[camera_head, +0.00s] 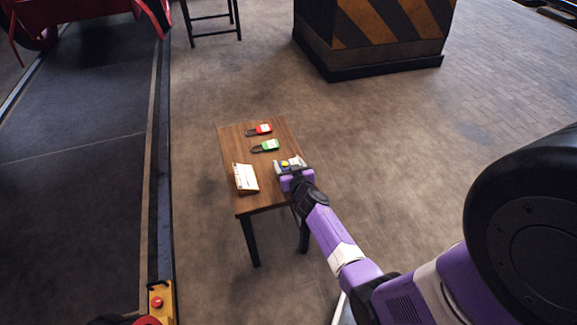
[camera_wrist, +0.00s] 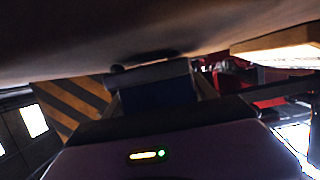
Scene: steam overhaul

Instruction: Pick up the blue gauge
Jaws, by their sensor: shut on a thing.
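My gripper (camera_head: 287,166) is at the right edge of a small wooden table (camera_head: 268,192) in the head view. It is shut on the blue gauge, which is mostly hidden there; a pale patch (camera_head: 294,161) at the jaws may be its label. In the wrist view, a dark blue block (camera_wrist: 158,94) sits between the jaws, likely the gauge. Whether it touches the tabletop or hangs just above it, I cannot tell.
A red gauge (camera_head: 259,130) and a green gauge (camera_head: 266,146) with pale labels lie farther back on the table. A white card or small sign (camera_head: 246,178) is at the left. A striped block (camera_head: 372,30) stands behind on open floor.

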